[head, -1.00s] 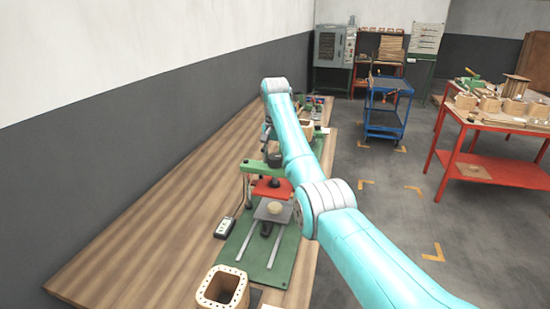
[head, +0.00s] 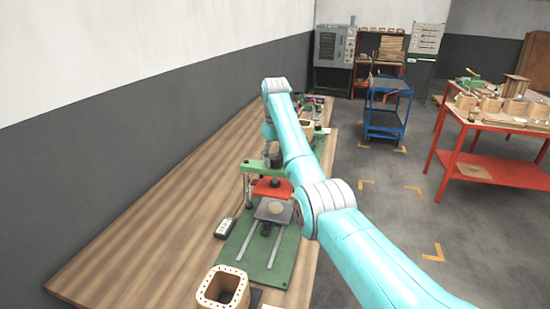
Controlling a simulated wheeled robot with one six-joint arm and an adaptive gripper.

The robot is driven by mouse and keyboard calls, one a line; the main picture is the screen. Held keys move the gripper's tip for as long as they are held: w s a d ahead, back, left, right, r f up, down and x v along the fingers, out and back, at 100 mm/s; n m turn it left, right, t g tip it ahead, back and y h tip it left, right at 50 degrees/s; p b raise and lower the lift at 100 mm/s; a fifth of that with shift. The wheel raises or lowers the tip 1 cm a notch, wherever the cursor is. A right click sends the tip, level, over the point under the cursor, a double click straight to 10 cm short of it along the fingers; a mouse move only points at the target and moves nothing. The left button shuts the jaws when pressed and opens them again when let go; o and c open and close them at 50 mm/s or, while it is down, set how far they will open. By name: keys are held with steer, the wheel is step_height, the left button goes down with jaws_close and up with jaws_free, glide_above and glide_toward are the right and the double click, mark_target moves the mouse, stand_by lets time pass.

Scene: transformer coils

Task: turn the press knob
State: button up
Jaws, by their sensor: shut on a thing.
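The press (head: 246,166) is a green frame with a red block (head: 272,189) under its top beam, standing on the wooden bench. A dark round part, seemingly the press knob (head: 275,160), is on top of the beam, partly hidden by my arm. My turquoise arm reaches over the bench from the lower right and bends down at the far end. My gripper (head: 267,145) hangs there above the beam, small and dark, shut on what seems to be the knob. Its fingertips are too small and too covered to make out.
A green base plate with rails (head: 282,268) lies in front of the press, with a round tan piece (head: 275,209) on its grey plate. A wooden coil frame (head: 223,287) stands nearer. A small control box (head: 225,227) is at the left. A blue cart (head: 385,120) and red table (head: 487,172) stand right.

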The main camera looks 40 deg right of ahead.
steer(key=n, duration=0.4)
steer(key=shift+n, duration=0.3)
steer(key=n, duration=1.4)
stand_by(0.4)
steer(key=o, duration=1.2)
steer(key=shift+c, duration=0.2)
